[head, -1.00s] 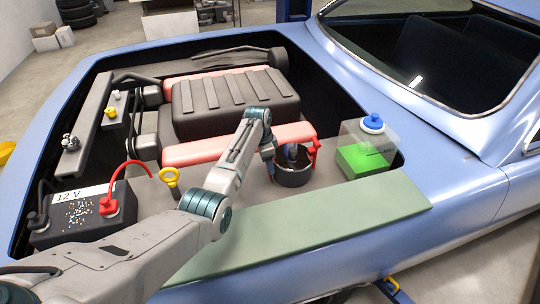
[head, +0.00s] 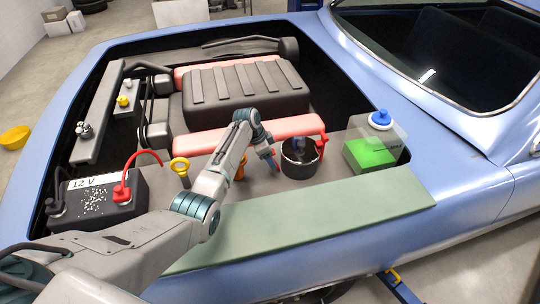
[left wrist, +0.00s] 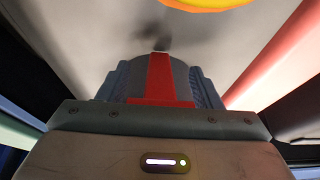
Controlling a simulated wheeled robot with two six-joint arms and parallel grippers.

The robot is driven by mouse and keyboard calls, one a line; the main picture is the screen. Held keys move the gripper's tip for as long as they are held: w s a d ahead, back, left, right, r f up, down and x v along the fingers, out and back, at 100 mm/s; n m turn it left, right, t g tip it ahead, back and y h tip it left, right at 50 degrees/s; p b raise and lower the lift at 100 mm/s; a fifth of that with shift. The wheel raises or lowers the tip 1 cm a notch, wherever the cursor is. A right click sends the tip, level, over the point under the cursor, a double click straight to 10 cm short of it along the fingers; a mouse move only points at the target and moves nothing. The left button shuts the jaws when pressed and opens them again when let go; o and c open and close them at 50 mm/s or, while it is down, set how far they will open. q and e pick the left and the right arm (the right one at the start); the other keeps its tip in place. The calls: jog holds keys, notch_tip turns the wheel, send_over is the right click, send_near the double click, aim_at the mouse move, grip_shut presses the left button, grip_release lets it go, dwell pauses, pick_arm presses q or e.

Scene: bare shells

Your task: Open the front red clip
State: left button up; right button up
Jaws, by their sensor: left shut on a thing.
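My left gripper (head: 271,156) reaches in from the left, just left of the round black canister (head: 300,171). It is shut on a red clip, whose red end (head: 277,165) shows at the fingertips beside the canister. In the left wrist view the red clip (left wrist: 160,78) is a narrow strip between the blue-grey fingers. Another red clip (head: 321,141) stands at the canister's right side. Whether the held clip still touches the canister is hard to tell. My right gripper is not in view.
A green-filled tank (head: 370,155) with a blue cap stands right of the canister. A battery (head: 98,199), a yellow ring handle (head: 180,165) and an orange piece (head: 241,168) are to the left. The pale green ledge (head: 330,213) in front is clear.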

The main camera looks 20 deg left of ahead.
pick_arm(q)
jog(key=shift+s+a+f, duration=0.1)
jog(key=shift+f, duration=0.05)
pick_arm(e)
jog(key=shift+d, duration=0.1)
pick_arm(q)
jog(key=o, duration=1.4)
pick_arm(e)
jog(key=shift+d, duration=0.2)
pick_arm(q)
jog(key=shift+a+r, duration=0.15)
jog(key=shift+r, duration=0.4)
jog(key=b+v, duration=0.2)
jog(key=v, duration=0.8)
jog(key=shift+s+f, duration=0.1)
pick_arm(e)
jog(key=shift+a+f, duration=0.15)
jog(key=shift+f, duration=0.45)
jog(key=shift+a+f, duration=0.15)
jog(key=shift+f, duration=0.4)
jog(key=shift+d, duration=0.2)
